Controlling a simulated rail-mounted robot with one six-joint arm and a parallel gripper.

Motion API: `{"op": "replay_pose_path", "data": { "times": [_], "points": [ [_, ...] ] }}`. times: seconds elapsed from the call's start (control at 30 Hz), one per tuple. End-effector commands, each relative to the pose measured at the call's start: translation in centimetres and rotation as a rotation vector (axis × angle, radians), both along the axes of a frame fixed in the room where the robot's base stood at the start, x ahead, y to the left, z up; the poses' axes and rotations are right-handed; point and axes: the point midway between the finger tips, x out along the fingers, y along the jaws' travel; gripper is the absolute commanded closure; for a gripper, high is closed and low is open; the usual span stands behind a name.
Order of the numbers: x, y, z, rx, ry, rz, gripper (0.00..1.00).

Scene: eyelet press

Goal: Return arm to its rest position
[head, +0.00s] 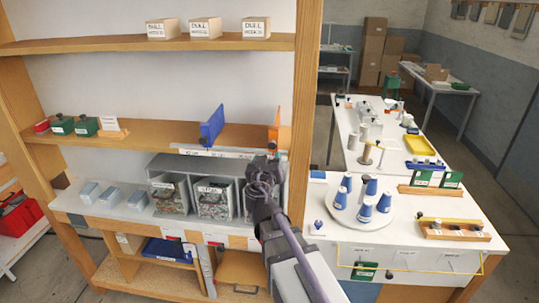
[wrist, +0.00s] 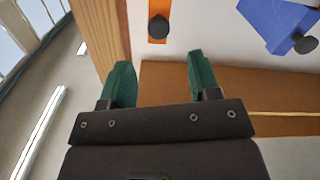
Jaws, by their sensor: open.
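My gripper (wrist: 160,85) shows in the wrist view with its two green fingers spread apart and nothing between them. Behind the fingers are the shelf unit's wooden upright (wrist: 103,25) and a brown shelf board (wrist: 240,90). In the head view my arm reaches up from the bottom toward the grey cubby rack (head: 230,163), just below the middle shelf. The gripper's fingers are hidden there behind the arm.
A blue plate (head: 212,126) and an orange plate (head: 273,128) stand on the middle shelf near the gripper. Below are bins of printed bags (head: 213,199). To the right, a white table (head: 420,262) holds a round tray (head: 350,217) with several blue-white cones.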

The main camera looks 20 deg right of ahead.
Motion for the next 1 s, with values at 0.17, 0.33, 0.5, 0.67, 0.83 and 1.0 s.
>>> {"op": "replay_pose_path", "data": {
  "times": [0.17, 0.33, 0.5, 0.67, 0.83, 1.0],
  "points": [
    [0.1, 0.0, 0.0, 0.000, 0.000, 0.000, 0.44],
    [0.1, 0.0, 0.0, -0.014, 0.007, -0.001, 0.44],
    [-1.9, -2.5, -1.7, -0.095, 0.179, -0.170, 0.44],
    [-8.8, -3.3, -11.5, 0.088, 0.701, -0.326, 0.44],
    [-16.9, 3.8, -21.8, 0.383, 1.289, -0.061, 0.44],
    [-20.8, 9.6, -26.3, 0.591, 1.469, 0.185, 0.44]
  ]
}}
